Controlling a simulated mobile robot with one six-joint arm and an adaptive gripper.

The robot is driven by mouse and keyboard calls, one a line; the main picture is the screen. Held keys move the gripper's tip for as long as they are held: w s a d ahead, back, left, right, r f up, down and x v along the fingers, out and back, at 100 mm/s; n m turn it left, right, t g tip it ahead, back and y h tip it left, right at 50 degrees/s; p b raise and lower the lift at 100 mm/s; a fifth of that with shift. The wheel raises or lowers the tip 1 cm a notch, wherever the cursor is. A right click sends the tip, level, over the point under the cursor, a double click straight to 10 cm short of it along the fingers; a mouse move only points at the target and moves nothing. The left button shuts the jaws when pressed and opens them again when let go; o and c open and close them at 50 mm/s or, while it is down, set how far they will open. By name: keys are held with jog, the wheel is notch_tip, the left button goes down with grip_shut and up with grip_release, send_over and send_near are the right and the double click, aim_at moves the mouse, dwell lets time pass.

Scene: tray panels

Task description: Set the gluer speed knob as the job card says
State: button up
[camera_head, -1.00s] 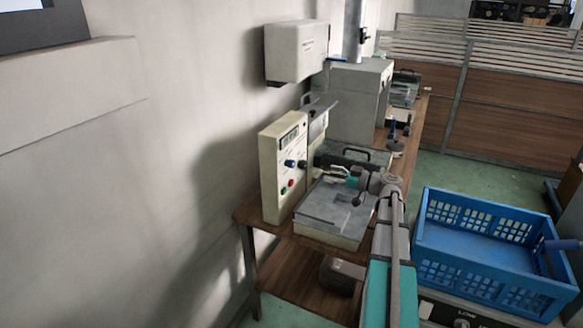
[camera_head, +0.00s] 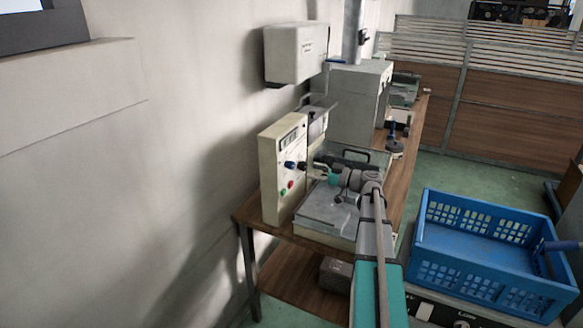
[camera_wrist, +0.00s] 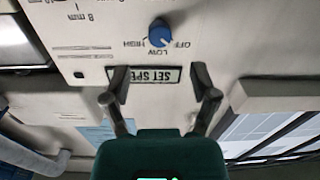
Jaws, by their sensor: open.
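The machine's cream panel (camera_head: 283,205) stands at the near end of the bench, with a blue knob (camera_head: 289,165) on its face. In the wrist view the blue knob (camera_wrist: 160,35) shows upside-down labels OFF, LOW and HIGH around it; I cannot tell its pointer direction surely. A label plate (camera_wrist: 152,74) reading "SET SPE…" lies beside it, partly hidden by a finger. My gripper (camera_wrist: 160,82) is open, its fingers spread over the plate and apart from the knob. In the head view my gripper (camera_head: 314,169) is close to the panel. No readable job card shows.
Red and green buttons (camera_head: 287,187) sit below the knob. A glass-topped tray unit (camera_head: 330,208) lies beside the panel, under my arm. A blue crate (camera_head: 480,285) stands to the right, and a white wall box (camera_head: 294,52) hangs above.

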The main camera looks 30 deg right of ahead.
aim_at(293, 166)
jog(key=shift+x, duration=4)
